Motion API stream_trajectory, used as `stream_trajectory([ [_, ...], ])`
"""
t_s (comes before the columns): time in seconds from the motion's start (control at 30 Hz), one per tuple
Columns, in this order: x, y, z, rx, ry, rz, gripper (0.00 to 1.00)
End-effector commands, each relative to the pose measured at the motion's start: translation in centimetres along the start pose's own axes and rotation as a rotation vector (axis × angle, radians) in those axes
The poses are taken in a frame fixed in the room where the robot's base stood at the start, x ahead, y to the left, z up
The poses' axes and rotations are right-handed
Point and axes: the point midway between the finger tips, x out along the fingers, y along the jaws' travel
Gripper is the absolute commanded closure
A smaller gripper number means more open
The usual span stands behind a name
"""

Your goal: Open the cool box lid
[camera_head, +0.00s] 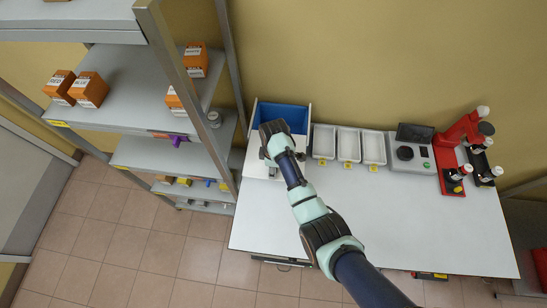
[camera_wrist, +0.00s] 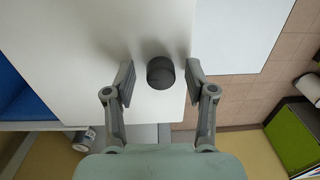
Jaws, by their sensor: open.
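The cool box (camera_head: 308,127) stands at the back left of the white table, and its blue interior (camera_head: 284,112) shows. The white lid (camera_head: 254,163) lies at the front of the box, offset from the opening, so the box is at least partly uncovered. In the wrist view the lid (camera_wrist: 90,45) fills the middle, with the blue interior (camera_wrist: 22,85) at the left edge. My gripper (camera_wrist: 160,82) is open, its fingers on either side of the dark round lid knob (camera_wrist: 160,72), with gaps visible. In the head view my arm hides the knob.
White trays (camera_head: 348,146) stand right of the box, then a grey device (camera_head: 408,152) and a red stand (camera_head: 450,160) with bottles. A metal shelf (camera_head: 150,90) with orange boxes is close on the left. The table's front middle is clear.

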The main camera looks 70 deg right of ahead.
Motion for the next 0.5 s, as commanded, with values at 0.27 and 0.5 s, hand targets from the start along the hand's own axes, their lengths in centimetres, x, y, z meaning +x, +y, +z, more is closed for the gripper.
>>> stream_trajectory([
  [0.27,-3.6,0.1,-0.1,0.0,0.002,0.004,0.45],
  [0.5,-7.2,0.1,0.0,0.0,0.001,0.002,0.45],
])
